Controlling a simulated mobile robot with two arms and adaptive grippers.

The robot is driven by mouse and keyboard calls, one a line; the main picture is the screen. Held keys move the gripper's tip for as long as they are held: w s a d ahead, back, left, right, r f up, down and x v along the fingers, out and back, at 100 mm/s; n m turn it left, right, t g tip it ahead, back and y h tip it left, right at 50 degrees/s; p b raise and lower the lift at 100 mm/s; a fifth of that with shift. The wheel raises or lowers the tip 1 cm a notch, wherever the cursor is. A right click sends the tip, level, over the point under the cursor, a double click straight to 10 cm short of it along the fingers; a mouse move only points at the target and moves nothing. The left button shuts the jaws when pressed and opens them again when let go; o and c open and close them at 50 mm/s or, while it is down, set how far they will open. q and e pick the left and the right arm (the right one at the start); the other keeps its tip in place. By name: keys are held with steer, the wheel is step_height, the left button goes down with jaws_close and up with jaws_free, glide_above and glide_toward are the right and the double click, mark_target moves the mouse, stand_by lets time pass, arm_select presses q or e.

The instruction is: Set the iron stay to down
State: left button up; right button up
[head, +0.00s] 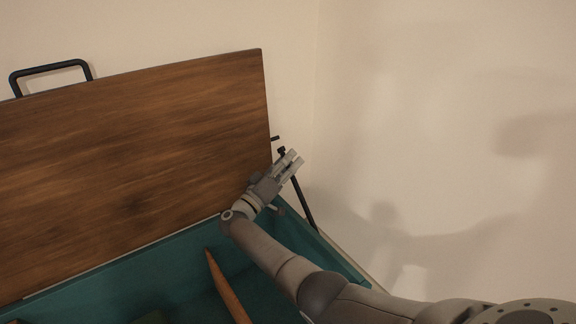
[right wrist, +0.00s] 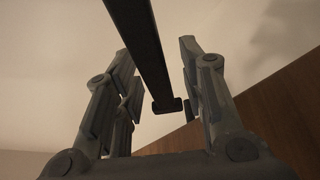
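The iron stay (head: 304,204) is a thin black bar at the right end of an open teal chest. It leans up and left from the chest's right side toward the raised wooden lid (head: 130,170). My right gripper (head: 294,158) is at the stay's upper part, by the lid's right edge. In the right wrist view, the stay (right wrist: 146,50) runs between the two spread fingers, with a short crosspiece at its end. The fingers show gaps on both sides of it; my right gripper is open. My left gripper is not in view.
A black handle (head: 50,68) is on the lid's top edge. A small dark peg (head: 275,138) sticks out at the lid's right edge. A long orange-brown wooden piece (head: 226,286) is in the chest. Pale walls stand behind and to the right.

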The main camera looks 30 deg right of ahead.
jaws_close()
stand_by(0.3)
steer(key=shift+r, duration=0.15)
